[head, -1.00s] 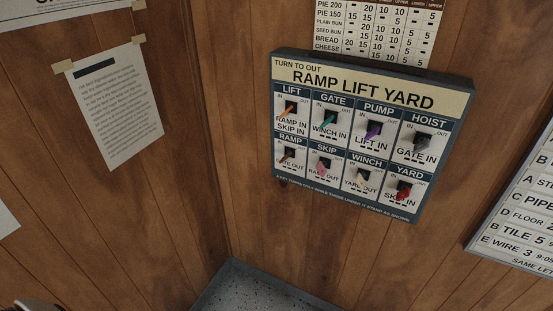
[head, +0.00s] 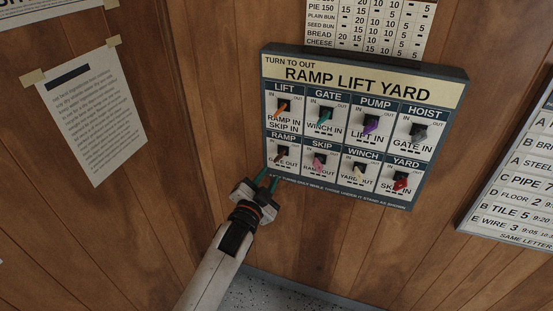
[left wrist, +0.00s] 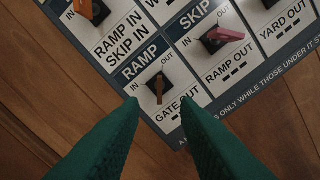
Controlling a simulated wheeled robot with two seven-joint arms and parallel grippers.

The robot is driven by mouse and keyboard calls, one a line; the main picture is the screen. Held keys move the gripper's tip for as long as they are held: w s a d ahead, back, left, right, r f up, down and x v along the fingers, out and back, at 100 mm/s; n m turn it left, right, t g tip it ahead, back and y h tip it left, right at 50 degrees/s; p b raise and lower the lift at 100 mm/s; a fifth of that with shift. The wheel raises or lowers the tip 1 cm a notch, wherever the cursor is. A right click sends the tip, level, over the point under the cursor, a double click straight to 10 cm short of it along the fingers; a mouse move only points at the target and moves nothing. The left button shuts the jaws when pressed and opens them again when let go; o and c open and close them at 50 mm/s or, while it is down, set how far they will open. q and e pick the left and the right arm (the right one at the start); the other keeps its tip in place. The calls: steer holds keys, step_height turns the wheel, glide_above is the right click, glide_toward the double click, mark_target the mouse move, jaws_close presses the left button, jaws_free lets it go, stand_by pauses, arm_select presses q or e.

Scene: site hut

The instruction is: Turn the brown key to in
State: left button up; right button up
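The brown key (head: 281,154) sits in the RAMP switch, at the left end of the lower row on the RAMP LIFT YARD panel (head: 440,75). In the left wrist view the brown key (left wrist: 159,90) stands out from its dark hub, with IN printed to its left and OUT above it. I cannot tell for certain which mark it stands at. My left gripper (head: 268,180) is just below the RAMP switch. Its green fingers (left wrist: 158,108) are apart, either side of the line to the key, with nothing between them and not touching it. My right gripper is out of view.
The pink SKIP key (head: 318,163) is right of the brown one, and the orange LIFT key (head: 283,108) is above it. Several other coloured keys fill the panel. Paper notices (head: 97,120) and a list board (head: 520,180) hang on the wooden walls.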

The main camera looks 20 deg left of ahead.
mark_target(278, 160)
arm_select(q)
steer(key=w+p, duration=0.1)
steer(key=w, duration=0.7)
steer(key=shift+w+f, duration=0.1)
jaws_close()
